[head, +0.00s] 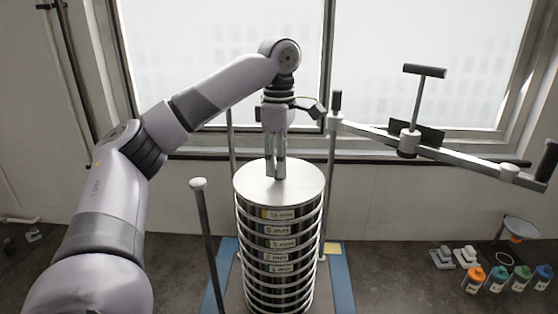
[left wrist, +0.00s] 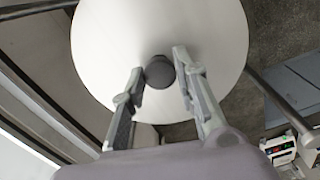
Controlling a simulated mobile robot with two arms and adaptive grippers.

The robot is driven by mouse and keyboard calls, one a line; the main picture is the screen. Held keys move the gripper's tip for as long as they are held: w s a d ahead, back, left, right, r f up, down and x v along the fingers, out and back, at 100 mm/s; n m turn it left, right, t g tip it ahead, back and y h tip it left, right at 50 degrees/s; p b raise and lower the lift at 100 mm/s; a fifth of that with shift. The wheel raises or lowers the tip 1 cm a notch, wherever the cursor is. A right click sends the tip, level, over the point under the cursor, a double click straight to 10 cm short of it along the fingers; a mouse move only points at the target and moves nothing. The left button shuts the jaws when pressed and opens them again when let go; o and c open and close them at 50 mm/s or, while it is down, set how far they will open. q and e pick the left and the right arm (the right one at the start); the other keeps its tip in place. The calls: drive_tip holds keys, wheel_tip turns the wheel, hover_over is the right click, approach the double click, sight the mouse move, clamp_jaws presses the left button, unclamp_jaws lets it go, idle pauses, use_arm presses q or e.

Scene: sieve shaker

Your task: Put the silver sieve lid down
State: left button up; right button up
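The silver sieve lid (head: 305,185) is a round, flat disc on top of a tall stack of sieves (head: 280,243) with size labels. It appears level and seated on the stack. In the left wrist view the lid (left wrist: 215,35) fills the upper middle, with a dark round knob (left wrist: 159,72) at its centre. My left gripper (head: 275,177) points down at the middle of the lid. Its fingers (left wrist: 158,65) stand open on either side of the knob, with what looks like a narrow gap. In the head view the fingers hide the knob. My right gripper is not in view.
A grey post (head: 205,240) stands left of the stack, and other rods rise behind it. A clamp bar with a T-handle (head: 425,72) extends to the right. Several coloured bottles (head: 497,279) and a funnel (head: 521,229) are at the lower right.

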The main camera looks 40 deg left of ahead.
use_arm(q)
drive_tip(key=o, duration=0.4)
drive_tip(key=shift+r, duration=0.1)
drive_tip(key=shift+r, duration=6)
drive_tip(key=shift+f, duration=0.1)
